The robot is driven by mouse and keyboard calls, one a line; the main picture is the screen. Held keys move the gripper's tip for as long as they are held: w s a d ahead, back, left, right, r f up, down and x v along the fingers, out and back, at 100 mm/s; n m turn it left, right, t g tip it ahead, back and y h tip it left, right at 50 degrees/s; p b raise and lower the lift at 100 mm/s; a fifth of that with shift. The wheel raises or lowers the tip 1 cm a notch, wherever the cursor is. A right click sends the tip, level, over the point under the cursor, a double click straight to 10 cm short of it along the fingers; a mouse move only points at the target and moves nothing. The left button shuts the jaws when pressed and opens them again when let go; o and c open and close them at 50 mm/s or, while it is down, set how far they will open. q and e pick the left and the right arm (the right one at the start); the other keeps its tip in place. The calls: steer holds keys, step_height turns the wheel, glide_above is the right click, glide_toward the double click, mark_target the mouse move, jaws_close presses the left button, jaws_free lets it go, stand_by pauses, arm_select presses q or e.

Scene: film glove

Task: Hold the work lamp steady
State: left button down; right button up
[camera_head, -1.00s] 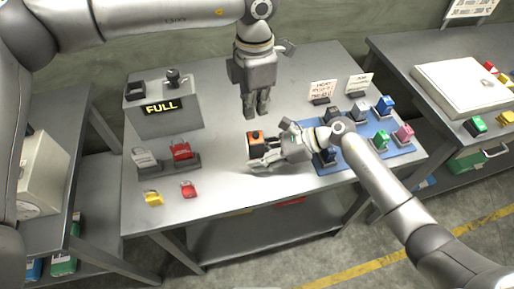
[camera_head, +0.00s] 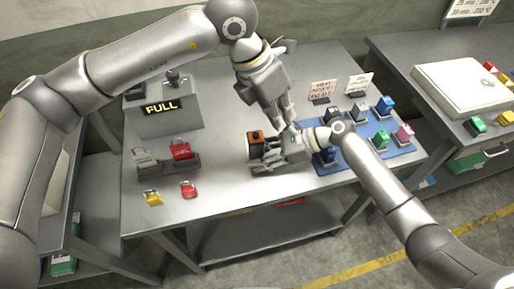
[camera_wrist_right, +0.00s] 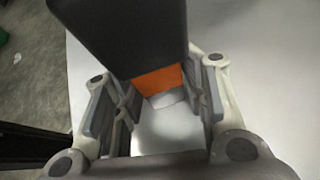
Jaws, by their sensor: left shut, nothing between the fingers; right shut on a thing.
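The work lamp (camera_head: 256,137) is a small orange and black block near the middle of the grey table in the head view. My right gripper (camera_head: 257,160) is shut on it from the right. In the right wrist view, the lamp's dark body (camera_wrist_right: 130,35) and orange band (camera_wrist_right: 158,80) stand between the fingers. The fingers partly hide its lower part. My left gripper (camera_head: 287,120) is shut and empty. It points down and slightly right, just behind my right gripper in the head view; I cannot tell if they touch.
A blue mat (camera_head: 350,162) with several coloured blocks lies at the right. A grey box marked FULL (camera_head: 185,122) stands at the left, with a red padlock (camera_head: 181,150) on a rack before it. Yellow (camera_head: 153,198) and red (camera_head: 188,190) padlocks lie near the front edge.

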arm_select(q)
steer(key=n+h, duration=0.1)
step_height(320, 180, up, 4)
steer(key=n+t+h, duration=0.3)
steer(key=n+t, duration=0.1)
steer(key=n, duration=0.2)
glide_above(253, 134)
steer(key=shift+w+f, duration=0.15)
steer(key=shift+f, duration=1.35)
steer(key=shift+w+f, duration=0.15)
steer(key=shift+f, duration=1.4)
steer(key=shift+w+f, duration=0.15)
steer(key=shift+f, duration=1.35)
steer(key=shift+f, duration=0.4)
steer(key=shift+f, duration=0.4)
steer(key=shift+r, duration=0.85)
